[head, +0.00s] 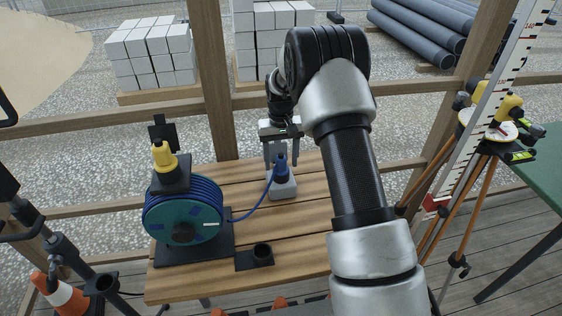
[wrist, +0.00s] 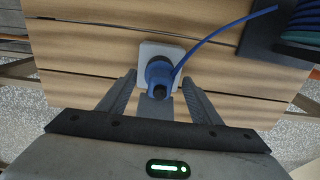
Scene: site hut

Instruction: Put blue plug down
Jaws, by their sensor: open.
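The blue plug (head: 281,168) stands upright on a pale grey block (head: 284,188) on the wooden table. A blue cable runs from it to the teal cable reel (head: 184,224) at its left. My gripper (head: 281,160) is at the plug, with its fingers apart. In the wrist view the plug (wrist: 158,74) sits on the pale block (wrist: 174,50), just beyond and between the open fingertips (wrist: 160,82). I see no finger touching the plug. The plug's underside is hidden.
A yellow plug-like part (head: 164,155) stands on top of the reel. The slatted table (head: 205,282) has bare boards around these. A tripod (head: 440,225) stands at the right, beyond my arm.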

